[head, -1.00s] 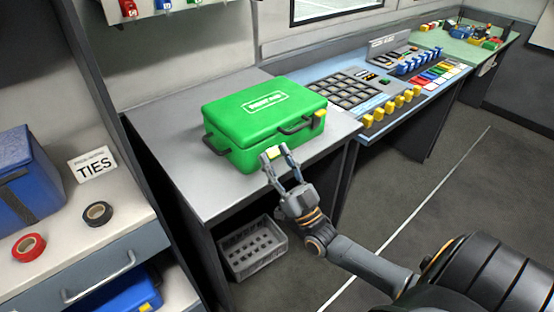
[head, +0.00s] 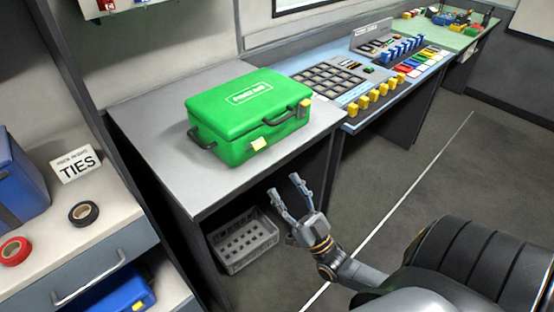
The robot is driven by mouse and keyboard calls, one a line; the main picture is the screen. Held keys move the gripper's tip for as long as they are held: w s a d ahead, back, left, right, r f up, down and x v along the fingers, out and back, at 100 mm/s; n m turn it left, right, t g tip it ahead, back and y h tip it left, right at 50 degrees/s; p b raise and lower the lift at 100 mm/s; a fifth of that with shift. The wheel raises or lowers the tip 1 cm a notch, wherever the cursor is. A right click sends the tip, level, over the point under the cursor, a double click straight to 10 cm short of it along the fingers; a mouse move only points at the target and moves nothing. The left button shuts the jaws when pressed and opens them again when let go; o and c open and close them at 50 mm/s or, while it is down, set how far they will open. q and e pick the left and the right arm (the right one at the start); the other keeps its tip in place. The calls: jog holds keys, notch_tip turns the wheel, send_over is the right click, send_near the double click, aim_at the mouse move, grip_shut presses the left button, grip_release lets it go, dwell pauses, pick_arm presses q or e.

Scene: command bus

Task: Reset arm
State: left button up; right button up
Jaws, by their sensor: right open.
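My right gripper (head: 284,196) is open and empty, with its two fingers spread. It hangs in front of the grey table's front edge, in the middle of the head view, apart from everything. My right arm runs back from it to the lower right. A closed green first aid case (head: 222,104) lies on the grey table, behind and left of the gripper. My left gripper is not in view.
The grey table (head: 165,160) stands close behind my gripper, with a grey crate (head: 243,240) below it. A console with coloured switches (head: 345,85) stands to the right. Floor at right is clear.

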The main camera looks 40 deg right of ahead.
jog(key=shift+s+f, duration=0.35)
jog(key=shift+s, duration=0.1)
jog(key=s+a+f+g+h, duration=0.15)
jog(key=f+g, duration=0.55)
jog(key=f, duration=1.1)
jog(key=s+a+f+g, duration=0.25)
jog(key=f+g, duration=0.35)
jog(key=f, duration=1.2)
jog(key=s+a+f+g, duration=0.2)
jog(key=s+f+g, duration=0.2)
jog(key=s, duration=0.5)
jog(key=s+a+f+n+g, duration=0.1)
jog(key=s+f+g, duration=0.3)
jog(key=s+f, duration=0.4)
jog(key=s+a+f+g, duration=0.2)
jog(key=s+f+g, duration=0.2)
jog(key=s, duration=0.7)
notch_tip(320, 180, down, 3)
jog(key=shift+s+a+r+h, duration=0.15)
jog(key=shift+s+a+h, duration=0.15)
jog(key=shift+a+h, duration=0.1)
